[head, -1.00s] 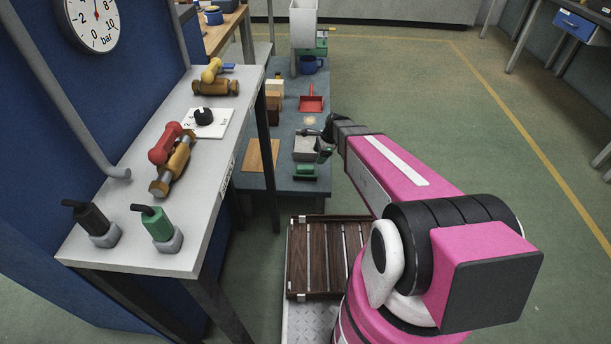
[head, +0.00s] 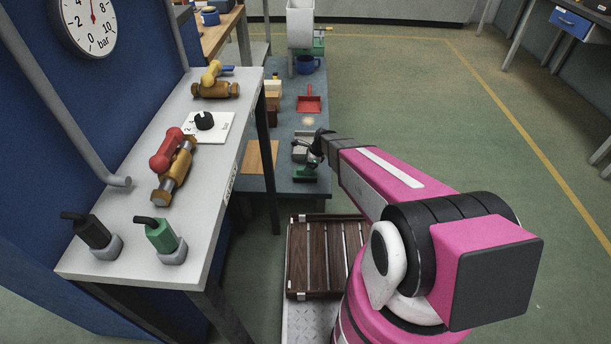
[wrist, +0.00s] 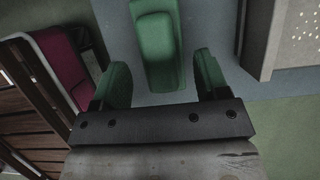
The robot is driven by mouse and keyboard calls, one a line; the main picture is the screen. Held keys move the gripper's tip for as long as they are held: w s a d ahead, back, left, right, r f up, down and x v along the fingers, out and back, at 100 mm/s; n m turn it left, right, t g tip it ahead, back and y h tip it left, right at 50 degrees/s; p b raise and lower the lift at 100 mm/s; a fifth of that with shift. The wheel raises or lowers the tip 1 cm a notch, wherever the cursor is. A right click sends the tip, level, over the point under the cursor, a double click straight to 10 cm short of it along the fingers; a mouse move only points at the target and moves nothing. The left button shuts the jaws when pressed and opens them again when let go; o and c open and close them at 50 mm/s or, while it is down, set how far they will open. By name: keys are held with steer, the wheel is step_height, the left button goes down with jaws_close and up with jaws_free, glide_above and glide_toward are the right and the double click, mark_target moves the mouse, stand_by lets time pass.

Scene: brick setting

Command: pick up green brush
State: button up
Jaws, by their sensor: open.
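The green brush (head: 305,175) lies near the front end of the low blue-grey table. In the wrist view the green brush (wrist: 157,48) lies lengthwise ahead of my gripper (wrist: 163,78), roughly centred between its two green-padded fingers. The fingers are apart, with nothing clasped between them. In the head view my gripper (head: 316,158) hangs just above and behind the brush, slightly to its right. Whether the fingers reach down to brush height, I cannot tell.
A grey box (head: 299,152) stands close behind the brush. A red dustpan (head: 309,104), a blue mug (head: 307,65) and a wooden board (head: 262,157) are also on the low table. A slatted wooden crate (head: 325,254) is in front; the higher workbench (head: 206,202) is left.

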steer(key=x, duration=0.3)
steer(key=c, duration=1.1)
steer(key=shift+r, duration=0.15)
step_height(320, 180, up, 10)
steer(key=shift+f, duration=0.1)
steer(key=shift+o, duration=0.9)
steer(key=shift+d, duration=0.1)
